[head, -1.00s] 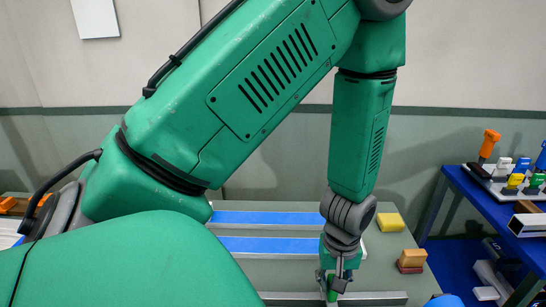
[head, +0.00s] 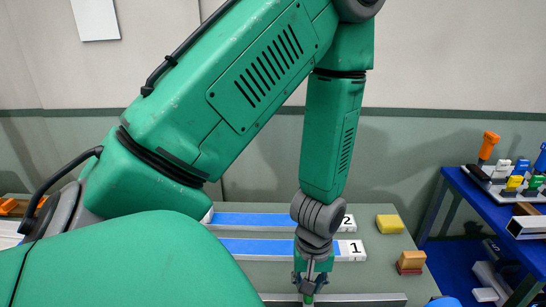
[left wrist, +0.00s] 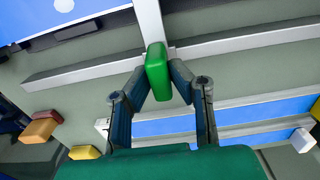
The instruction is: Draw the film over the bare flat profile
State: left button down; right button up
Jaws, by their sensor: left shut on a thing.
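My left gripper (head: 308,288) points down at the front edge of the table and is shut on a green block (head: 308,299). In the left wrist view the green block (left wrist: 156,72) sits between the two fingertips (left wrist: 160,82). It is over or at the long grey bare flat profile (head: 365,299), which also shows in the wrist view (left wrist: 85,70). I cannot tell whether block and profile touch. A pale strip (left wrist: 150,22) runs from the top of the wrist view to the block; I cannot tell if it is film. My right gripper is not in view.
Behind lie two blue-topped profiles with white end pieces marked 1 (head: 354,250) and 2 (head: 346,222). A yellow block (head: 390,224) and an orange-brown block (head: 411,259) stand at the table's right. A blue shelf (head: 490,205) with tools is further right.

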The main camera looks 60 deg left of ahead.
pick_arm(q)
jog(key=shift+s, duration=0.1)
jog(key=shift+s+a+p, duration=0.1)
jog(key=shift+s+a, duration=0.3)
jog(key=shift+s, duration=0.3)
jog(key=shift+s+a+p, duration=0.1)
jog(key=shift+s+a, duration=0.35)
jog(key=shift+s, duration=0.25)
jog(key=shift+s+a+p, duration=0.1)
jog(key=shift+s+a, duration=0.3)
jog(key=shift+s, duration=0.3)
jog(key=shift+s+a+r+p, duration=0.1)
jog(key=shift+s+a+p, duration=0.15)
jog(key=shift+s+p, duration=0.35)
jog(key=shift+s+a+p, duration=0.35)
jog(key=shift+s+p, duration=0.25)
jog(key=shift+s+a+p, duration=0.35)
jog(key=shift+s+p, duration=0.2)
jog(key=shift+p, duration=0.05)
jog(key=shift+s+a+p, duration=0.35)
jog(key=shift+s, duration=0.05)
